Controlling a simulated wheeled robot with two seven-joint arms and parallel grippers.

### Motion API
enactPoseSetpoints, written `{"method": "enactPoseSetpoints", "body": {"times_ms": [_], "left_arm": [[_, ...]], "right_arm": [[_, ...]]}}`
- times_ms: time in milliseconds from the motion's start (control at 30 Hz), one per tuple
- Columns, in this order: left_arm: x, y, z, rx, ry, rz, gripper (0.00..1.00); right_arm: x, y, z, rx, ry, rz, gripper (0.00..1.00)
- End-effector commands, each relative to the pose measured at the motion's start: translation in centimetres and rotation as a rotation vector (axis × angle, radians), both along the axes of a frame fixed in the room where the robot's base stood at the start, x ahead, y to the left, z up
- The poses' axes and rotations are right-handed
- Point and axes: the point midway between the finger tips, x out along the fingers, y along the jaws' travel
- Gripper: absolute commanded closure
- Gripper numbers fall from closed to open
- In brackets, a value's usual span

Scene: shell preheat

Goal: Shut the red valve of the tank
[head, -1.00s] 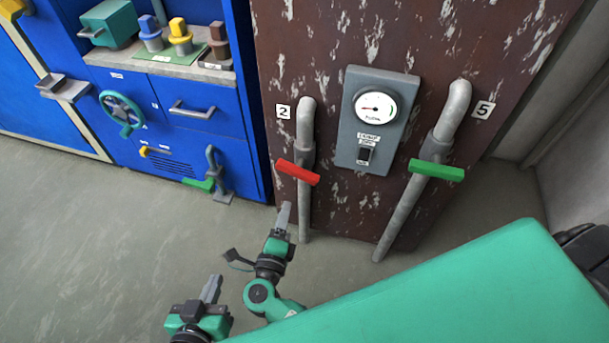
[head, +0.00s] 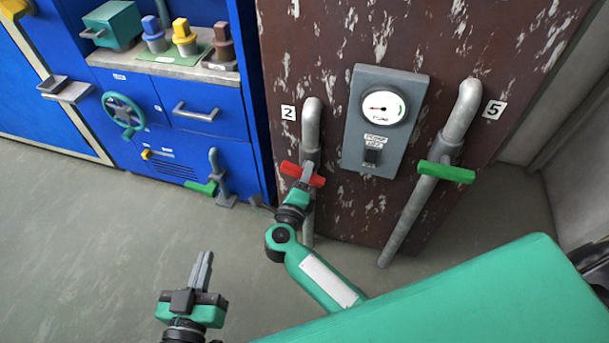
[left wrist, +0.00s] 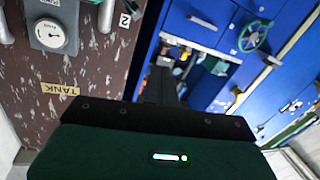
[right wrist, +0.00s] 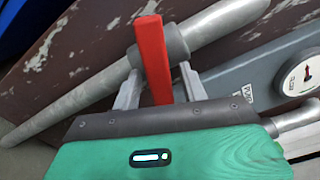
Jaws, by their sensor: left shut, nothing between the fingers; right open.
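The red valve (head: 290,170) is a red bar handle on the grey pipe (head: 311,118) marked 2, on the rusty brown tank (head: 338,40). The bar lies crosswise to the pipe. My right gripper (head: 308,170) is at the bar and covers part of it. In the right wrist view the red bar (right wrist: 152,55) stands between its two open fingers, with a gap on each side near the palm. My left gripper (head: 207,256) is shut and empty, low over the floor, left of the tank. It also shows shut in the left wrist view (left wrist: 162,65).
A green valve (head: 447,172) sits on the pipe marked 5, to the right. A pump panel (head: 353,145) with a gauge (head: 384,107) is between the pipes. A blue cabinet (head: 225,120) stands left. The floor (head: 80,230) in front is clear.

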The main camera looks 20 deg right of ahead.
Motion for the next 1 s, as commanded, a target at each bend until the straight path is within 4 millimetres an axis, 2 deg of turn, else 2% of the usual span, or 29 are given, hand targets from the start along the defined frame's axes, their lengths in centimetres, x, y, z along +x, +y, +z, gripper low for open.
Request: {"method": "enactPoseSetpoints", "body": {"times_ms": [367,500,600,767,1000], "left_arm": [[0.1,0.1,0.3,-0.004,-0.017,0.004,1.00],[0.1,0.1,0.3,-0.004,-0.017,0.004,1.00],[0.1,0.1,0.3,-0.003,-0.017,0.004,1.00],[0.1,0.1,0.4,-0.001,-0.008,0.002,1.00],[-0.8,0.4,-2.0,0.072,0.174,-0.017,1.00]], "right_arm": [[0.5,-0.3,0.0,0.001,0.001,-0.001,0.56],[0.5,-0.3,0.0,0.001,0.001,-0.001,0.84],[0.5,-0.3,0.0,0.001,0.001,-0.001,1.00],[0.5,-0.3,0.1,-0.004,0.004,-0.001,1.00],[0.5,-0.4,0.3,-0.046,0.035,-0.002,1.00]]}}
